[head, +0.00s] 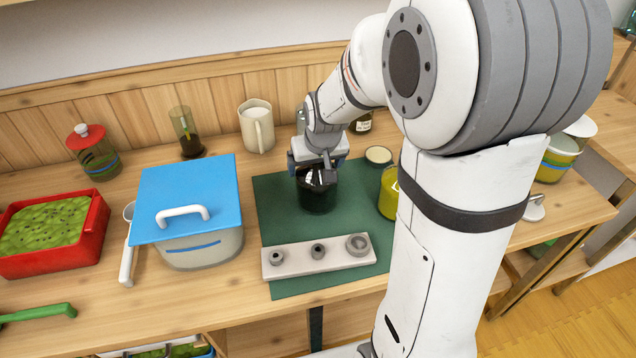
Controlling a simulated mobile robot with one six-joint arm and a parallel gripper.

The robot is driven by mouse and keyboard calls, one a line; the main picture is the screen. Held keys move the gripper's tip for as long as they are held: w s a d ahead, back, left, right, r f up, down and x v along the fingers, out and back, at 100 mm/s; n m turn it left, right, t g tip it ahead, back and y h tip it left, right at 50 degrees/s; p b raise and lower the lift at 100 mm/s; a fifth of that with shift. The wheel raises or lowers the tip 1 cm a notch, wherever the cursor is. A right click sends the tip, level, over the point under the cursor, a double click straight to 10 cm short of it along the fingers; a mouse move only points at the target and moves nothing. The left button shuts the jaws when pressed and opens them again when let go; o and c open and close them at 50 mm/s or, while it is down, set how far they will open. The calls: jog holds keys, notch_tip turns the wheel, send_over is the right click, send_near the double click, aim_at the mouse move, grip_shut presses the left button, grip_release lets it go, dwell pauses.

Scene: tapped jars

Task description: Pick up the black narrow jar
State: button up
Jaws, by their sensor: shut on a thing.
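A black jar (317,198) stands upright on or just over the dark green mat (277,222). I cannot tell whether its base touches the mat. My gripper (318,170) points down from above and is shut on the top of the black jar. The jaws hide part of its rim. A yellow-green jar (388,193) stands to the right, partly hidden by my arm. A jar with a pale round lid (378,156) is behind it.
A grey block with several round fittings (318,257) lies at the mat's front. A blue-lidded container (190,210) stands left, with a red tray (52,235) farther left. A cream mug (257,126) and a glass (187,133) stand behind.

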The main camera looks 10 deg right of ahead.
jog(key=c, duration=1.2)
jog(key=shift+o, duration=0.2)
jog(key=shift+w+r, duration=0.1)
jog(key=shift+r, duration=0.1)
